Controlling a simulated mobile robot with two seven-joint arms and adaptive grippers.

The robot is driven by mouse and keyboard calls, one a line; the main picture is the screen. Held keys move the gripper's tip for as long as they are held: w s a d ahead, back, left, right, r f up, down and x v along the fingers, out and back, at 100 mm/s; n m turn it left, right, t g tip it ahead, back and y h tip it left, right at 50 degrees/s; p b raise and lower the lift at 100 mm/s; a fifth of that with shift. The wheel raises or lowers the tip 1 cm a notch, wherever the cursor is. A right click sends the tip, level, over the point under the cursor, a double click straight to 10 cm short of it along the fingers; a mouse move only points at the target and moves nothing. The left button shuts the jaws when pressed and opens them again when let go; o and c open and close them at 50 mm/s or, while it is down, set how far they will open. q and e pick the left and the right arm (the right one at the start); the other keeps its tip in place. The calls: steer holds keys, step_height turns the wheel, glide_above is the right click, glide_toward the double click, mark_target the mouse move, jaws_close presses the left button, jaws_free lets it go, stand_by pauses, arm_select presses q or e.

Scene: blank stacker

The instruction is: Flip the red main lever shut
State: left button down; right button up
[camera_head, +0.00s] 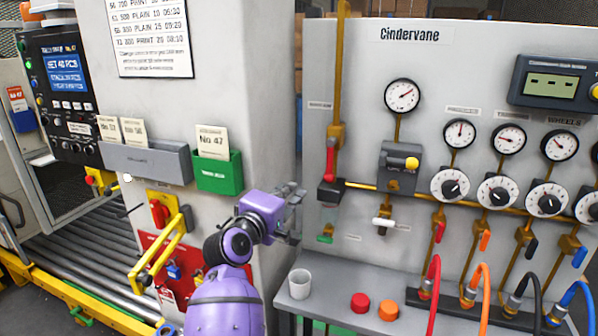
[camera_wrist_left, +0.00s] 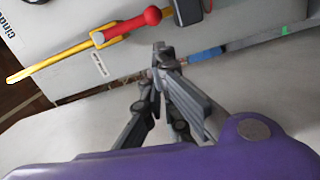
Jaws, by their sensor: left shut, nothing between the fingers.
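The red main lever (camera_head: 327,166) hangs below a brass valve on the vertical pipe at the left of the grey panel. It lies roughly in line with that pipe. In the left wrist view the red lever (camera_wrist_left: 130,25) shows at the top, beyond the fingertips, with its rounded end toward the right. My left gripper (camera_head: 296,190) is left of the lever in the head view, in front of the panel's left edge. In the left wrist view its fingers (camera_wrist_left: 160,50) are together, empty, and apart from the lever. My right gripper is not in view.
The brass pipe (camera_head: 340,70) runs down to the valve. A regulator with a yellow knob (camera_head: 411,163) stands right of the lever. A grey shelf (camera_head: 330,317) below holds a white cup (camera_head: 299,284) and red and orange caps. A green card holder (camera_head: 218,173) is on the left wall.

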mark_target(330, 161)
arm_select(q)
steer(key=x, duration=0.9)
steer(key=shift+r+b, duration=0.2)
steer(key=shift+b, duration=0.1)
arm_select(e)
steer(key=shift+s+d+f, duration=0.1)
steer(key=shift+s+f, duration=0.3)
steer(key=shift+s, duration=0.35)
arm_select(q)
steer(key=shift+d, duration=0.15)
steer(key=shift+w, duration=0.1)
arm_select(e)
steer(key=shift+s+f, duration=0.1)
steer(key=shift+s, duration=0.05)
